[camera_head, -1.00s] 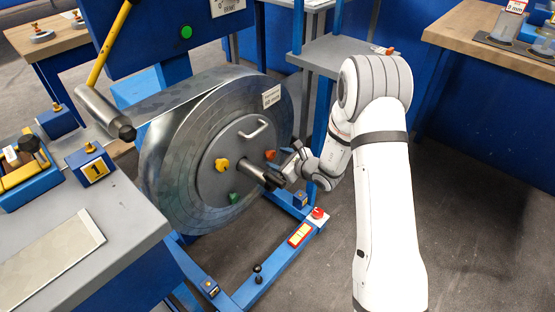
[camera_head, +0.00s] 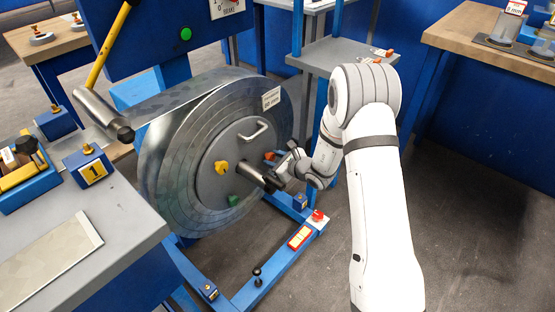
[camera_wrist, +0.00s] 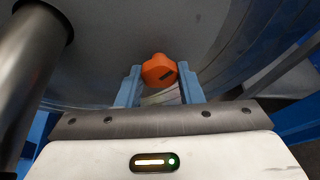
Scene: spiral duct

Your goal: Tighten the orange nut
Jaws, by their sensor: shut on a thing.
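The orange nut (camera_wrist: 159,71) sits on the grey face of the coil's round plate. In the wrist view my gripper (camera_wrist: 161,80) has its two blue fingers on either side of it, and it is shut on the nut. In the head view the orange nut (camera_head: 269,156) shows as a small patch at the right side of the plate (camera_head: 212,182). My gripper (camera_head: 290,150) reaches it from the right, just above the end of the central shaft. The contact faces of the fingers are partly hidden.
The steel central shaft (camera_head: 252,173) sticks out close to my gripper and fills the left of the wrist view (camera_wrist: 28,70). A yellow nut (camera_head: 221,167), a green nut (camera_head: 233,200) and a handle (camera_head: 254,132) are on the same plate. The blue stand frame (camera_head: 262,285) runs below.

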